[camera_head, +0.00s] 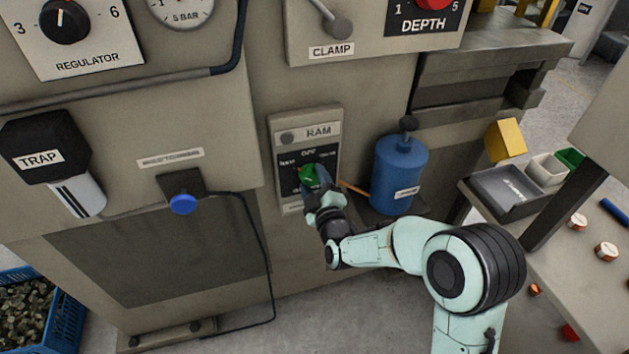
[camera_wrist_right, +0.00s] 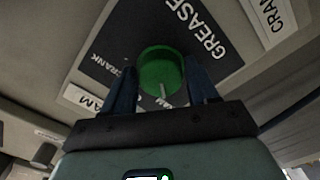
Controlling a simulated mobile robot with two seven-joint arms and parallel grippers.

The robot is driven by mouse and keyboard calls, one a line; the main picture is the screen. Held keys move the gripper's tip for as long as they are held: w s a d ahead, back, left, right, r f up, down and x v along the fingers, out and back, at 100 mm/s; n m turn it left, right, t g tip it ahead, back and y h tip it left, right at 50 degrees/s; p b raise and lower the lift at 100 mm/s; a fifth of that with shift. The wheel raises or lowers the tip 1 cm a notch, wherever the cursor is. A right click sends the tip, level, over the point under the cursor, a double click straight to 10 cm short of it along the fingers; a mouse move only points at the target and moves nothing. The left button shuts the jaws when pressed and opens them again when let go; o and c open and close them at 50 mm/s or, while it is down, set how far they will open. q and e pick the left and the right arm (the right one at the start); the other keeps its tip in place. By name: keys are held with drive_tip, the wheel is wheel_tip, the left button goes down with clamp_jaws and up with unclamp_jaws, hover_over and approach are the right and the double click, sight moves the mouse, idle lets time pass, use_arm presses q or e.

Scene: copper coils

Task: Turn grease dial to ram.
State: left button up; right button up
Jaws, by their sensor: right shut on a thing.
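The green grease dial (camera_head: 306,174) sits on a dark plate (camera_head: 287,160) in a grey panel under a white RAM label (camera_head: 318,131). My right gripper (camera_head: 315,181) is at the dial, shut on it, and hides its lower right part. In the right wrist view the round green dial (camera_wrist_right: 160,70) lies between the two dark fingers of my right gripper (camera_wrist_right: 161,75). A short pale mark shows at its lower edge. The words GREASE and CRANK show on the plate; I cannot tell which setting the mark points to. My left gripper is not in view.
A blue canister (camera_head: 399,176) stands close to the right of the dial panel. The CLAMP lever (camera_head: 338,24) is above. A blue button (camera_head: 183,203) with a hanging cable is to the left. A table (camera_head: 545,255) with trays and coils is at right.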

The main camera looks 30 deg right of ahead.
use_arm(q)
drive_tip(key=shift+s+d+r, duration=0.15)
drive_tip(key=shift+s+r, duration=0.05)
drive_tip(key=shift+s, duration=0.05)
use_arm(e)
drive_tip(key=shift+r+n, duration=0.15)
drive_tip(key=shift+n, duration=0.45)
drive_tip(key=o, duration=1.1)
drive_tip(key=shift+w, duration=0.1)
drive_tip(key=shift+c, duration=0.2)
use_arm(q)
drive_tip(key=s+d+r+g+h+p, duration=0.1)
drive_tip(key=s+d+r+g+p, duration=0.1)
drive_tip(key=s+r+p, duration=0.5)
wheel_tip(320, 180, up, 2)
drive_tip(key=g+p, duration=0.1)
drive_tip(key=p, duration=0.2)
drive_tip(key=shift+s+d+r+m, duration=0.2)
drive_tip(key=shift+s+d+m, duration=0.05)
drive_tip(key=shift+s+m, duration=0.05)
use_arm(e)
drive_tip(key=v, duration=1.3)
drive_tip(key=shift+s, duration=0.25)
